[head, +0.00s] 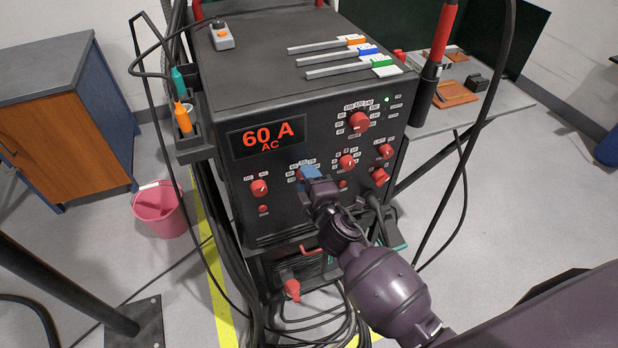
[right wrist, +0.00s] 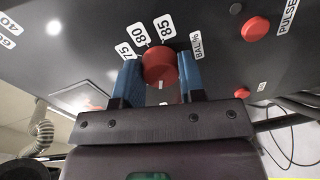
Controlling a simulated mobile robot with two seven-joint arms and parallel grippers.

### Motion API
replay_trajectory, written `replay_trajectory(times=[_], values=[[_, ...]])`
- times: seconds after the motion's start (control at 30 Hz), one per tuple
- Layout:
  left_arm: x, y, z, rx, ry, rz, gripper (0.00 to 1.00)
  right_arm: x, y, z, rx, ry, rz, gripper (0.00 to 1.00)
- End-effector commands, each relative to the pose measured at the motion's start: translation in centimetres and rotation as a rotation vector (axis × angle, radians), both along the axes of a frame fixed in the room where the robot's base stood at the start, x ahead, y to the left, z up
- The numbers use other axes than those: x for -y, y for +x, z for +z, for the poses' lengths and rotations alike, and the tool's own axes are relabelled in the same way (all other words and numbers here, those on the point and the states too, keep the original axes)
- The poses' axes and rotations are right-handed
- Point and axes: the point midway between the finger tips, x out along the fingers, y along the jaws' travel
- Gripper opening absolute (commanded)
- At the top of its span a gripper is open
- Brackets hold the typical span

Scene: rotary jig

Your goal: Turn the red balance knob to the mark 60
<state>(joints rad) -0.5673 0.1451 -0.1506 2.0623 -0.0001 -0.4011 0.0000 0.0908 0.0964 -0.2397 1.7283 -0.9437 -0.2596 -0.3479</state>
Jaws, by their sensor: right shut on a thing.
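The red balance knob (right wrist: 159,66) sits between the blue fingers of my right gripper (right wrist: 160,82) in the right wrist view, with a "BAL%" label beside it. Marks 75, 80 and 85 (right wrist: 166,27) show around it. A short white line on the knob points toward the gripper body. I cannot read which mark it meets. In the head view my right gripper (head: 310,176) is shut at the lower middle of the front panel and mostly covers the knob. The small marks there are too small to read surely. My left gripper is not in view.
The black machine (head: 300,225) has a display (head: 268,137) reading 60 A AC. Other red knobs are close by: a large one (head: 358,122), a middle one (head: 347,161) and a left one (head: 259,187). Cables hang beside the panel. A pink bucket (head: 161,212) stands at left.

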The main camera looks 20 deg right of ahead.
Motion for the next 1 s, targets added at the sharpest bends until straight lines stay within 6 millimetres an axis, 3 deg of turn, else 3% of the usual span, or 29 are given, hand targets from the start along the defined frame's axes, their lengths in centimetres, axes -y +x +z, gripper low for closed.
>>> replay_trajectory(times=[0.4,1.0], values=[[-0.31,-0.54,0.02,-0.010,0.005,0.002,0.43,-0.02,-0.01,0.03,0.007,-0.215,0.001,0.13],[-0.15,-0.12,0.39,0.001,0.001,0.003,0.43,-0.02,-0.01,-0.04,0.008,-0.253,0.000,0.13]])
